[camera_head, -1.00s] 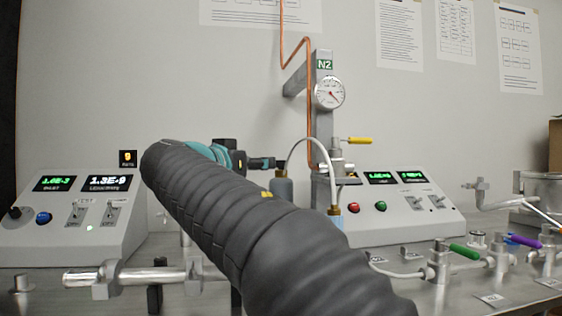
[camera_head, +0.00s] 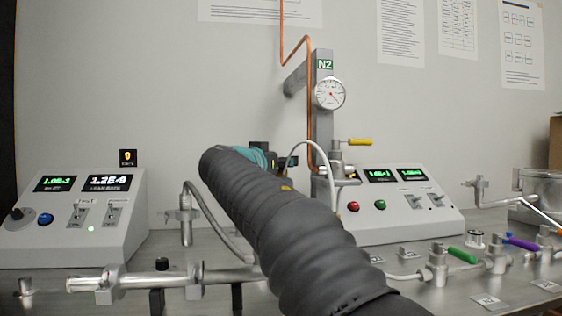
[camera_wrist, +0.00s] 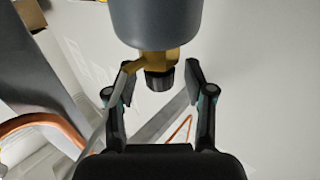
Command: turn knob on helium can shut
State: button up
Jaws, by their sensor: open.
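In the wrist view the helium can (camera_wrist: 168,18) is a grey cylinder at the top, with a brass valve (camera_wrist: 150,60) and a black knob (camera_wrist: 159,80). My gripper (camera_wrist: 160,72) is open, with one finger on each side of the valve and knob. A gap shows between the knob and each finger, so I see no grip on it. In the head view my dark sleeved arm hides the can, the knob and most of the gripper. A pale hose (camera_head: 313,143) arches up beside the arm.
A left control box (camera_head: 75,243) and a right control box (camera_head: 415,226) flank the arm. The N2 post with gauge (camera_head: 330,94) and a yellow-handled valve (camera_head: 358,142) stand close behind. Metal pipework (camera_head: 150,279) and green and purple valve handles (camera_head: 462,254) line the bench.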

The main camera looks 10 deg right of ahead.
grip_shut()
jog(key=y+b, duration=0.1)
jog(key=n+t+b, duration=0.1)
jog(key=shift+s+d+f+y+b, duration=0.1)
jog(key=shift+f+y+b, duration=0.2)
jog(key=shift+y+b, duration=0.1)
jog(key=shift+r+n+t+y+b, duration=0.2)
jog(key=shift+n+t+y+b, duration=0.55)
jog(key=shift+n+y, duration=0.3)
grip_release()
jog(key=shift+r, duration=0.1)
jog(key=v, duration=1.2)
